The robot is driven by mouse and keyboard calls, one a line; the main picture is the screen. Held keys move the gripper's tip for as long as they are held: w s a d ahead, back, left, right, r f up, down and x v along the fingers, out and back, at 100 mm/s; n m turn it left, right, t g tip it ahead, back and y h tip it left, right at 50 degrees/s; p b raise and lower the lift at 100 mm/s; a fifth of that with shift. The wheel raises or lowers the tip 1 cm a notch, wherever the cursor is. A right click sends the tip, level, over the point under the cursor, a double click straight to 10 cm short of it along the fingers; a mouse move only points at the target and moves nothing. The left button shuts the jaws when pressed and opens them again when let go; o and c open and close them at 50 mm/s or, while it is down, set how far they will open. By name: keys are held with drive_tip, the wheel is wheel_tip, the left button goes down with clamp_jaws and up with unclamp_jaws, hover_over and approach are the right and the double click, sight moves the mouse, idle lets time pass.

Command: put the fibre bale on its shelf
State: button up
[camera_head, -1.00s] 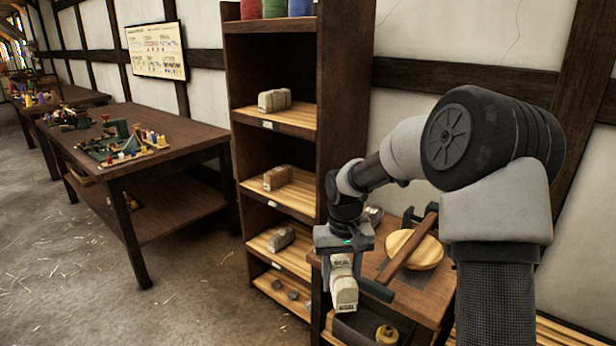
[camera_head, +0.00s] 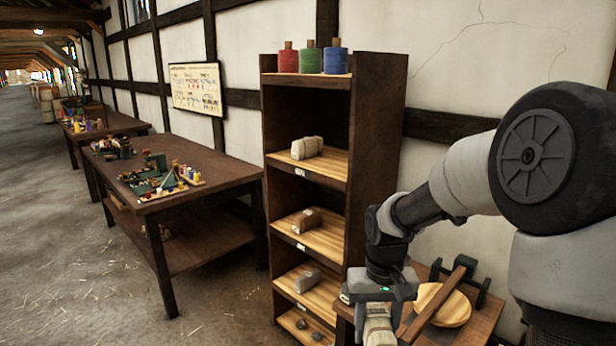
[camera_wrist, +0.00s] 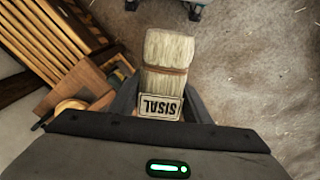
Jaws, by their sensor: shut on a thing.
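My gripper (camera_head: 380,296) is shut on a pale fibre bale (camera_head: 378,329) and holds it in the air beside the small wooden table at the lower right. In the wrist view the bale (camera_wrist: 166,66) has a brown band and a label reading SISAL. A tall dark wooden shelf unit (camera_head: 373,150) stands left of my gripper. One shelf holds a pale bale (camera_head: 307,147), the one below a brownish bale (camera_head: 306,220), and a lower one a greyish bale (camera_head: 307,280). Small labels sit on the shelf edges; most are too small to read.
Red, green and blue spools (camera_head: 313,61) stand on the unit's top. A workbench (camera_head: 180,175) with tools is to the left. The small table (camera_head: 484,322) bears a round wooden disc (camera_head: 452,308) and a beam. The floor (camera_head: 90,270) at the left is open.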

sight(379, 331)
drive_tip(key=r+p, duration=0.2)
drive_tip(key=p, duration=0.1)
drive_tip(key=s+r+p, duration=0.1)
drive_tip(key=r+p, duration=0.1)
drive_tip(key=p, duration=0.1)
drive_tip(key=r+p, duration=0.3)
drive_tip(key=shift+s, duration=0.15)
drive_tip(key=shift+s+r+p, duration=0.15)
drive_tip(key=shift+r+p, duration=0.3)
drive_tip(key=shift+p, duration=0.75)
drive_tip(key=shift+s, duration=0.1)
